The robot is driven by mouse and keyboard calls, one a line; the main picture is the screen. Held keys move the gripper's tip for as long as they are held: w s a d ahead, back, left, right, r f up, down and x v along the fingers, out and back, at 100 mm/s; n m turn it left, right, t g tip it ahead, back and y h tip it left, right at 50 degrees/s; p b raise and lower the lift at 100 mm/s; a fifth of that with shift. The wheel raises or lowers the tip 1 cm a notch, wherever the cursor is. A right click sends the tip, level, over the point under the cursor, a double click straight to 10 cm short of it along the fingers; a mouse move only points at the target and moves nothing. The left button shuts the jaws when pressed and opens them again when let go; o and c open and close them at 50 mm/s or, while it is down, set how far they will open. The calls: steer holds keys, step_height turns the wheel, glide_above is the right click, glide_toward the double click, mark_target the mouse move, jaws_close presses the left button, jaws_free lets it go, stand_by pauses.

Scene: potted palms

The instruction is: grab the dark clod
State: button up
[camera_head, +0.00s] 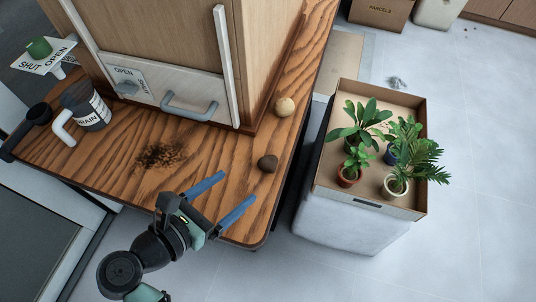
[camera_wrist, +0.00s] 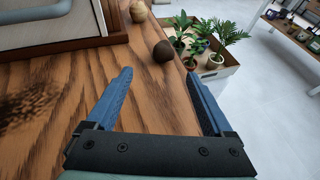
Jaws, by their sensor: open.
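The dark clod (camera_head: 267,163) is a small brown rounded lump on the wooden table, near its right edge. It also shows in the wrist view (camera_wrist: 163,51), beyond my fingertips and roughly between them. My gripper (camera_head: 238,193) is open and empty, with two blue fingers over the front right part of the table. In the wrist view its fingers (camera_wrist: 160,76) are spread wide, with bare wood between them. The clod is apart from both fingers.
A pale round lump (camera_head: 285,107) lies behind the clod, beside the wooden cabinet (camera_head: 265,60). A dark crumbly patch (camera_head: 160,155) and a mug (camera_head: 85,108) are to the left. Several potted plants stand in an open box (camera_head: 420,195) right of the table edge.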

mark_target(264, 168)
steer(key=x, duration=0.5)
steer(key=shift+w+d, duration=0.15)
steer(key=shift+d, duration=0.05)
steer(key=shift+s+d+b+x, duration=0.15)
steer(key=shift+b+x, duration=0.1)
steer(key=shift+x, duration=1.1)
steer(key=shift+s+d+b+x, duration=0.1)
steer(key=shift+b+x, duration=0.15)
steer(key=shift+x, duration=1.1)
steer(key=shift+c, duration=0.2)
